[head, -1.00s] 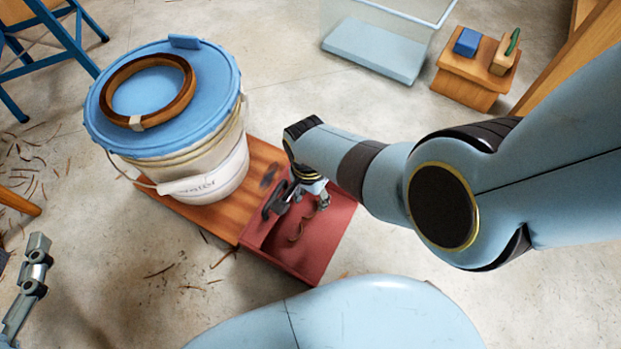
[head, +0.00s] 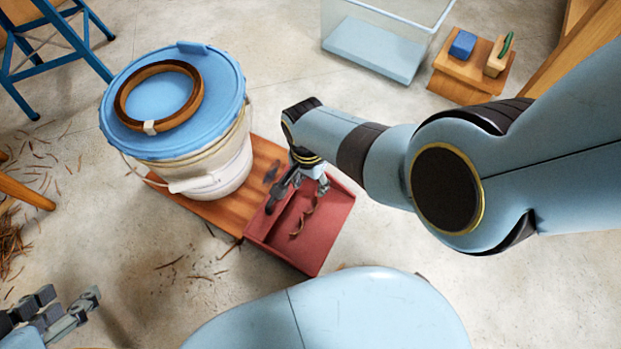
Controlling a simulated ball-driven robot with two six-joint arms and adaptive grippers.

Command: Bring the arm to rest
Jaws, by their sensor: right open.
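My right arm reaches in from the right, and its gripper (head: 300,192) is open above the red tray (head: 325,226). Its fingers point down over the tray's far part, and I see nothing held between them. A few curled brown strips (head: 301,220) lie in the tray beside the fingers. My left gripper (head: 82,306) shows at the lower left corner, over the floor and apart from everything. Its fingers are seen from the side, so I cannot tell whether they are open or shut.
A white bucket (head: 215,170) with a blue lid (head: 222,105) stands on a wooden board (head: 262,165) left of the tray. A brown ring (head: 128,112) lies on the lid. A clear bin (head: 375,48) and a small wooden stand (head: 455,88) are behind. Floor at lower right is clear.

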